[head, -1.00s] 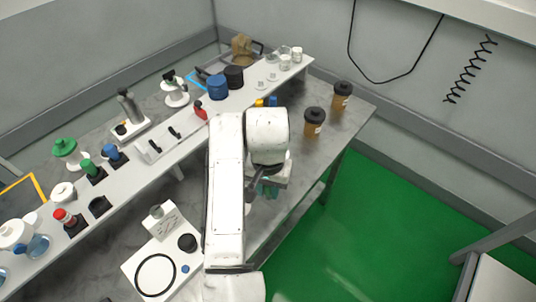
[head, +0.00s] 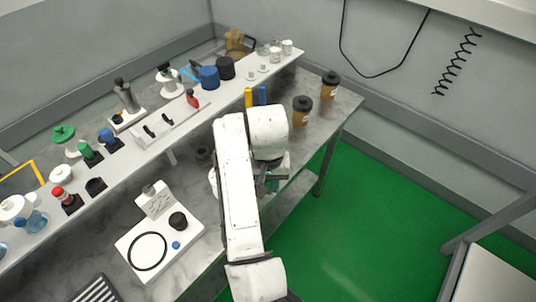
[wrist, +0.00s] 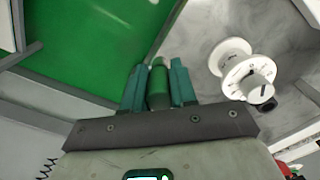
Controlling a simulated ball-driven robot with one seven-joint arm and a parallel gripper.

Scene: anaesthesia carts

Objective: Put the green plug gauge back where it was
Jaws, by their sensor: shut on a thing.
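The green plug gauge (wrist: 158,88) is a green cylinder held between the two teal fingers of my gripper (wrist: 157,66) in the wrist view. In the head view my gripper (head: 270,180) is in front of the bench's front edge, and my arm hides most of it; I cannot make out the gauge there. On the raised white shelf stands an empty-looking black holder (head: 96,187). It is between a red-topped plug (head: 62,194) in a black block and another green-topped plug (head: 86,149) in a black block. A blue-topped plug (head: 107,136) stands beyond that.
A white dial device (wrist: 246,75) is on the grey surface near my gripper in the wrist view. A white board (head: 150,250) with a black ring lies on the lower bench. Two brown jars (head: 301,113) stand at the right end. Green floor (head: 350,220) is clear.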

